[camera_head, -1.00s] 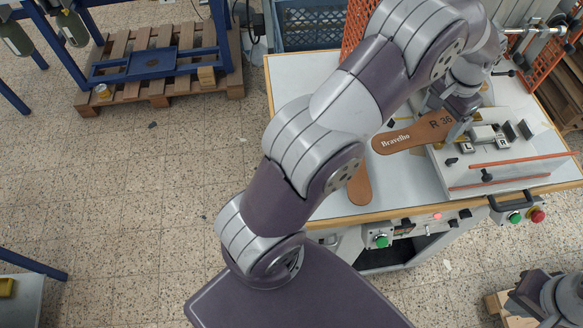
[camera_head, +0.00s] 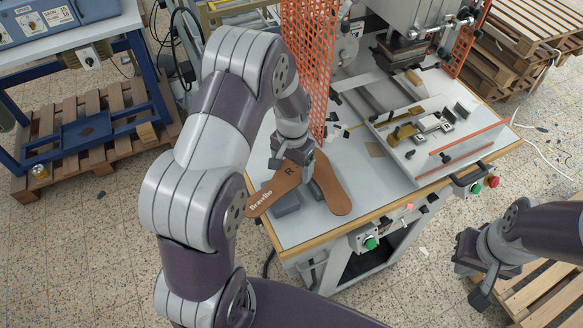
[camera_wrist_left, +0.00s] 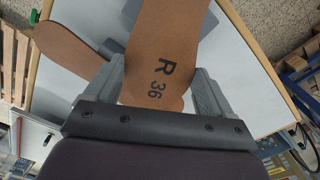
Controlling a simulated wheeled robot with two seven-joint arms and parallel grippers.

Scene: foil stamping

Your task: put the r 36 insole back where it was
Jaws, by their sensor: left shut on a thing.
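The brown R 36 insole (camera_head: 266,194), lettered "Bravelho" and "R 36", is held by my left gripper (camera_head: 302,160) over the left part of the machine table (camera_head: 375,200). In the left wrist view the R 36 insole (camera_wrist_left: 165,45) lies between the two fingers of my left gripper (camera_wrist_left: 160,82), which are shut on it. A second brown insole (camera_head: 333,188) lies beside and partly beneath it; it also shows in the left wrist view (camera_wrist_left: 70,50). My right gripper (camera_head: 478,265) is off the table at the right; I cannot tell its jaw state.
A grey block (camera_head: 286,204) sits by the held insole, at the table's left side. An orange mesh guard (camera_head: 308,60) stands behind my left gripper. The stamping fixture (camera_head: 430,130) is at the right of the table. Buttons line the front edge.

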